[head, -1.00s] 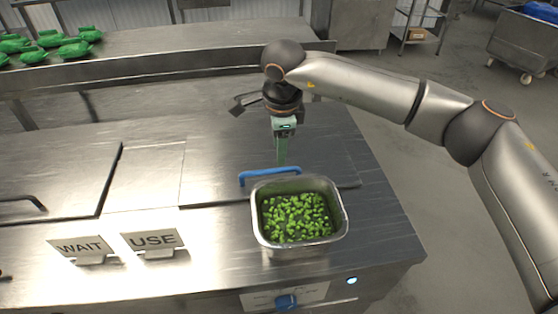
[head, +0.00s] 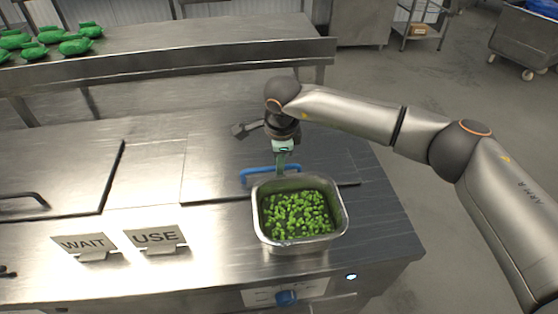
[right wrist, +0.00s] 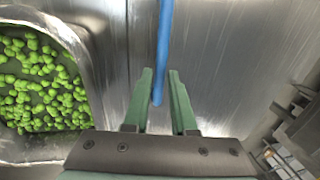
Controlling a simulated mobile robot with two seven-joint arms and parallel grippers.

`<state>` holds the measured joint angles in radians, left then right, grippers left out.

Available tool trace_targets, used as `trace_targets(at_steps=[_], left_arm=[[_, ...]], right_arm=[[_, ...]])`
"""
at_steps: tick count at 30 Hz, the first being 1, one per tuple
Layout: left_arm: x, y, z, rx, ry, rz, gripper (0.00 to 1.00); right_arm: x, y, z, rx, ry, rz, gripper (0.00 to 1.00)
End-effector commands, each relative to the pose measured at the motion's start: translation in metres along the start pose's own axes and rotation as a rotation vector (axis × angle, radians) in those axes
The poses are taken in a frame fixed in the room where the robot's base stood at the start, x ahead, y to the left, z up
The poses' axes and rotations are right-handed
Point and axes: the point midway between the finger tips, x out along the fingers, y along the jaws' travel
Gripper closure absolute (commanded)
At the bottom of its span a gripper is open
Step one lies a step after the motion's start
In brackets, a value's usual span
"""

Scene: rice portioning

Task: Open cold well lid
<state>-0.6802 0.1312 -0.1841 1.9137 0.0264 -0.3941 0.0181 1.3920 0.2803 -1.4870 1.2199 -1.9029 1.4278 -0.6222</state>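The steel lid (head: 215,165) with the blue bar handle (head: 256,174) lies flat and shut in the worktop. My right gripper (head: 281,168) points down at the handle from above. In the right wrist view, its green fingers (right wrist: 160,74) are apart, with the blue handle (right wrist: 164,45) running between them. I see a gap on each side, so the fingers are not closed on it. The fingertips are partly hidden behind the pan in the head view. My left gripper is not in view.
A steel pan of green pieces (head: 341,222) stands just in front of the handle, close to my right gripper. WAIT (head: 85,243) and USE (head: 154,237) signs stand to its left. Another lid (head: 60,170) with a dark handle lies at left. Green bags (head: 75,46) sit on the back shelf.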

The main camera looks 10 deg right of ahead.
Motion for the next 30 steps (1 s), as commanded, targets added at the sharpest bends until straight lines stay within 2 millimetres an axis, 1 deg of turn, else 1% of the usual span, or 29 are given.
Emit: trace_targets(at_steps=[1,6,30], left_arm=[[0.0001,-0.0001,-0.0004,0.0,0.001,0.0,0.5],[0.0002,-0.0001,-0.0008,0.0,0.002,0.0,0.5],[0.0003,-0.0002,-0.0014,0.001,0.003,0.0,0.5]], right_arm=[[-0.0002,-0.0001,0.0001,0.0,0.0,0.0,0.82],[-0.0003,-0.0001,0.0001,0.0,0.0,0.0,1.0],[-0.0006,-0.0002,0.0,0.0,0.0,0.0,1.0]])
